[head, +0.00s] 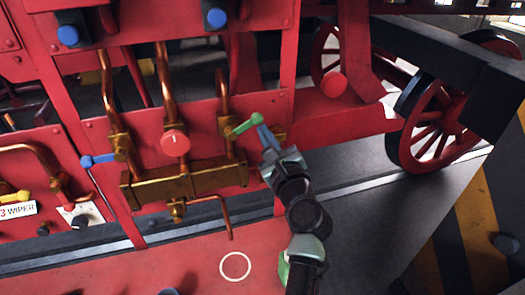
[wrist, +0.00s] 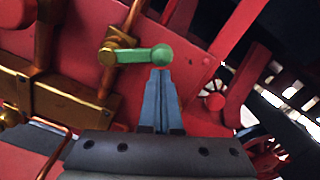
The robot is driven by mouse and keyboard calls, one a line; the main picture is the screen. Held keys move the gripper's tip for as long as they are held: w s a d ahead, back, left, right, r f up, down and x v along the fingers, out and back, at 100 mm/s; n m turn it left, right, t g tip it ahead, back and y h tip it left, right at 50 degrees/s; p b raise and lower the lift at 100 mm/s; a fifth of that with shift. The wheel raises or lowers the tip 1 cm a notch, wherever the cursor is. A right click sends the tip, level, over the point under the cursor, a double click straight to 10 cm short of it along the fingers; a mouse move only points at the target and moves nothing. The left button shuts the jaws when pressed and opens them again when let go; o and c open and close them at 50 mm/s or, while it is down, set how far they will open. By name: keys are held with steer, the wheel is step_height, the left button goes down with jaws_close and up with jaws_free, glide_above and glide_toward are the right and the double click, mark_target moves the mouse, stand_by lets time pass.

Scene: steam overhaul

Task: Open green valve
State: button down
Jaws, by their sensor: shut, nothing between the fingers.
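The green valve is a short green lever (head: 245,124) on a brass fitting at the right end of the brass manifold. In the wrist view the lever (wrist: 140,55) lies nearly level, with its rounded knob end to the right and its other end at the brass fitting (wrist: 108,55). My gripper (head: 262,130) has its blue-grey fingers together with nothing between them. In the head view the fingertips are close to the lever's right end. In the wrist view the fingertips (wrist: 161,72) are just below the knob; I cannot tell whether they touch it.
A blue lever (head: 100,160) and a red round knob (head: 174,141) sit on the same brass manifold (head: 185,182). Copper pipes (head: 164,75) rise from it. A yellow lever (head: 15,197) is at far left. Red spoked wheels (head: 440,130) stand at right. Grey floor lies below right.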

mark_target(257, 121)
steer(key=r+n, duration=0.2)
steer(key=n, duration=0.1)
steer(key=shift+a+r, duration=0.1)
steer(key=shift+a, duration=0.2)
steer(key=r+n, duration=0.1)
steer(key=n, duration=0.1)
steer(key=a+n, duration=0.1)
steer(key=shift+s+a+r+n+y, duration=0.1)
steer(key=shift+s+r+n+y, duration=0.1)
steer(key=shift+r+n+y, duration=0.15)
steer(key=shift+s+a+r+n+g+b, duration=0.15)
steer(key=shift+a+r+n, duration=0.2)
steer(key=shift+n, duration=0.55)
steer(key=shift+s+a+r+n+g+b, duration=0.15)
steer(key=shift+a+n, duration=0.3)
steer(key=shift+n, duration=0.5)
steer(key=shift+s+a+r+n+g+b, duration=0.15)
steer(key=shift+a+r+n, duration=0.2)
steer(key=shift+n, duration=0.55)
steer(key=shift+a+f, duration=0.1)
steer(key=shift+f, duration=0.05)
